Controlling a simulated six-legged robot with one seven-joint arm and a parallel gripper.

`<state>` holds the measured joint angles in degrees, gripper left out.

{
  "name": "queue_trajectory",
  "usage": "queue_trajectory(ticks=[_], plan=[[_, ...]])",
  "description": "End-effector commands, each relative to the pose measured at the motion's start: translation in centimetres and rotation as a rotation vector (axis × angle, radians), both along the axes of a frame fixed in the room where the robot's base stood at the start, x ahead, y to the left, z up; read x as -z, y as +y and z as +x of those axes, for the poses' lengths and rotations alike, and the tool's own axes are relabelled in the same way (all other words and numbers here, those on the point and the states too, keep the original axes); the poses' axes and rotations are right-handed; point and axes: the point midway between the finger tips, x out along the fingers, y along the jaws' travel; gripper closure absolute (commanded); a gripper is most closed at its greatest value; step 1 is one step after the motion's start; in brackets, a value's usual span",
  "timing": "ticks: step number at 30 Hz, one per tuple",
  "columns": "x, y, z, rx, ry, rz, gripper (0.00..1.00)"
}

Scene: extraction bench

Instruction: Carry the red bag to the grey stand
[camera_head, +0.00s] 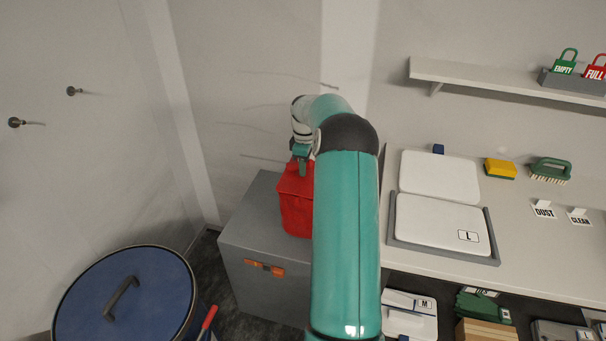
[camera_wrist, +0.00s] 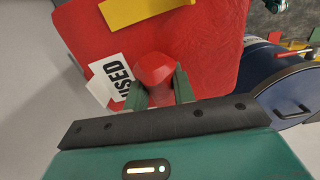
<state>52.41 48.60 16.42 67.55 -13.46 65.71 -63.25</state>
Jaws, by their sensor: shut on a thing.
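The red bag (camera_head: 296,207) hangs or stands upright below my gripper (camera_head: 302,158), at the grey stand (camera_head: 243,224), a box-like block against the back wall. In the head view it overlaps the stand's top right part; I cannot tell whether it touches the top. My arm hides its right side. In the wrist view my gripper's green fingers (camera_wrist: 159,88) are shut on the red knob on top of the bag (camera_wrist: 205,45). The bag also shows a white "USED" label (camera_wrist: 110,80) and a yellow strip (camera_wrist: 145,12).
A blue lidded drum (camera_head: 125,300) stands at front left, with a red handle (camera_head: 209,318) beside it. A white bench (camera_head: 540,255) at right bears white panels, a yellow sponge (camera_head: 500,168) and a green brush (camera_head: 550,169). A wall shelf (camera_head: 480,80) holds tags.

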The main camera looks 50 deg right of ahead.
Motion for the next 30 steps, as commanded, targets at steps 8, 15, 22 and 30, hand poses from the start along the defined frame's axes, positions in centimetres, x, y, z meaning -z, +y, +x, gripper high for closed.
queue_trajectory(ticks=[8,15,22,30], plan=[[2.9,-0.2,0.7,0.003,0.000,-0.001,1.00],[3.8,-0.2,0.8,0.002,-0.003,-0.003,1.00],[4.1,-0.1,0.7,0.002,0.000,-0.001,0.65],[4.1,-0.1,0.7,0.002,0.000,-0.001,0.53]])
